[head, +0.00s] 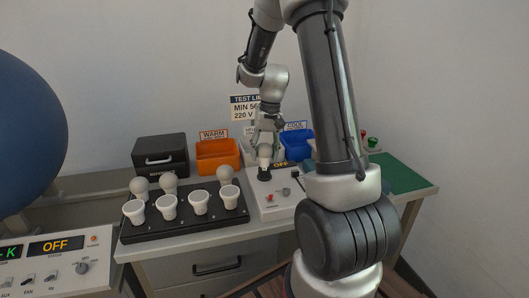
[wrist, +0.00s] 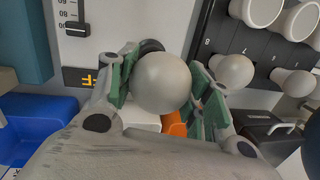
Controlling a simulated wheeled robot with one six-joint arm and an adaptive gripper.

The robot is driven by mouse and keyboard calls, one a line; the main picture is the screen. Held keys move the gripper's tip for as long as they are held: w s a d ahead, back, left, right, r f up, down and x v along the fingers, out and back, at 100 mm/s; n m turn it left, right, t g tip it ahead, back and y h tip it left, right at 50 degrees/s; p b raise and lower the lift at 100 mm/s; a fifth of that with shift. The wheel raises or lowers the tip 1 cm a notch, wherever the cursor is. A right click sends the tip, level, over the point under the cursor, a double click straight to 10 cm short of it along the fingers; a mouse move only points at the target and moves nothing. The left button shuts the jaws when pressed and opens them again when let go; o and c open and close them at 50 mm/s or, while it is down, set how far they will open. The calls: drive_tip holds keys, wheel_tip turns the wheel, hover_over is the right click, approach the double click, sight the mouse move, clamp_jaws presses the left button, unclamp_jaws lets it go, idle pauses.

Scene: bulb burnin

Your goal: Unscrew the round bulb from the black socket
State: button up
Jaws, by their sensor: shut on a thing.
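The round white bulb (wrist: 160,83) is between the green-padded fingers of my gripper (wrist: 163,88) in the wrist view. My gripper is shut on it. In the head view, my gripper (head: 266,146) points down over the black socket (head: 264,175) on the pale test panel, and a little of the bulb (head: 265,161) shows pale just above the socket. The socket's dark rim (wrist: 151,46) shows behind the bulb in the wrist view. The bulb's base is hidden, so I cannot tell how far it sits in the socket.
A black rack (head: 187,230) with several round and cup-shaped white bulbs stands left of the panel. An orange bin (head: 217,157), a blue bin (head: 298,145) and a black box (head: 161,155) stand behind. A display (head: 281,165) beside the socket reads OFF. A green mat (head: 397,174) lies right.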

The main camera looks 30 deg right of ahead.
drive_tip(key=n, duration=0.4)
drive_tip(key=shift+w+n+g, duration=0.1)
drive_tip(key=shift+n+g, duration=0.2)
drive_tip(key=shift+g, duration=0.1)
drive_tip(key=n+h, duration=0.1)
drive_tip(key=n, duration=0.4)
drive_tip(key=shift+g, duration=0.3)
drive_tip(key=o, duration=0.9)
